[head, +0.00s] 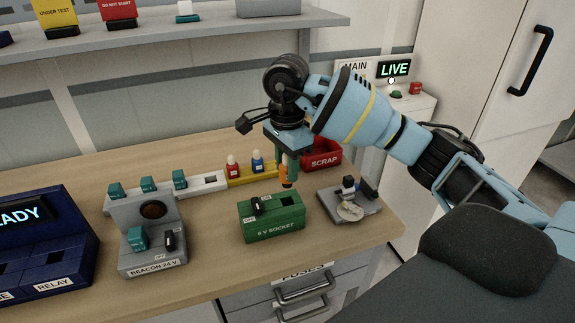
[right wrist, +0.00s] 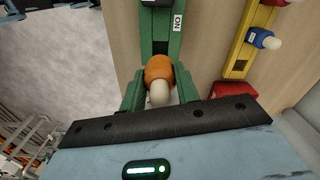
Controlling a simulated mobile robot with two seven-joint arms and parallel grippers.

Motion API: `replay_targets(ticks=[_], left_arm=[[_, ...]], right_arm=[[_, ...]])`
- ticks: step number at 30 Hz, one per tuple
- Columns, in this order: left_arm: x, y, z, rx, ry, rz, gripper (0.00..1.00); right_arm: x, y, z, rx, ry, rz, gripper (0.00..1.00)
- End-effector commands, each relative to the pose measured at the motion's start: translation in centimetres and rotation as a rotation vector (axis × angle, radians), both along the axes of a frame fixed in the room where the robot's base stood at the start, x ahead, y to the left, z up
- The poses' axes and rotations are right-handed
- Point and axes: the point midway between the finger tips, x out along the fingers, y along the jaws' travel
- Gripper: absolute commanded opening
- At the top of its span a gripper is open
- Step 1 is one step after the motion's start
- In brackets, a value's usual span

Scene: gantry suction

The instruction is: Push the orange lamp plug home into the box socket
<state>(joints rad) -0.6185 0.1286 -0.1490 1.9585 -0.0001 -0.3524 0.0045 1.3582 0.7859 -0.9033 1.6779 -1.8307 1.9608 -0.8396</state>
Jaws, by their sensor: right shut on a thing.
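The orange lamp plug (head: 285,176) is held by my right gripper (head: 287,163), whose green fingers close on it from both sides. In the right wrist view the orange plug (right wrist: 160,70) shows a pale rounded end between the fingers (right wrist: 160,92). The green box socket (head: 272,222) stands on the bench, with a black switch on its top. The plug is above and behind the box in the head view, and looks apart from it. The green box also shows beyond the plug in the right wrist view (right wrist: 160,45). My left gripper is not in view.
A grey block with a small lamp and a pale disc (head: 350,203) stands right of the box. A yellow rack (head: 252,172) with red and blue plugs and a red scrap bin (head: 324,155) are behind. The grey beacon box (head: 152,238) stands left; bare bench lies between.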

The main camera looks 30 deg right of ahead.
Motion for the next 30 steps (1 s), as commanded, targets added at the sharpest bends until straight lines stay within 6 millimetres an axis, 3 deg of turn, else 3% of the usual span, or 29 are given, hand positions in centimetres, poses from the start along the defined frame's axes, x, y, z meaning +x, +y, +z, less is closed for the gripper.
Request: replay_targets(ticks=[7,21,30], left_arm=[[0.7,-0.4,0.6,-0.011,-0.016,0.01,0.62],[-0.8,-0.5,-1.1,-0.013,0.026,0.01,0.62],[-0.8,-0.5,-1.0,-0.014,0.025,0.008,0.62]], right_arm=[[0.0,0.0,0.0,0.0,-0.001,-0.001,0.08],[0.0,0.0,-3.9,0.0,0.004,0.0,0.08],[0.0,0.0,-4.0,0.0,-0.001,0.0,0.08]])
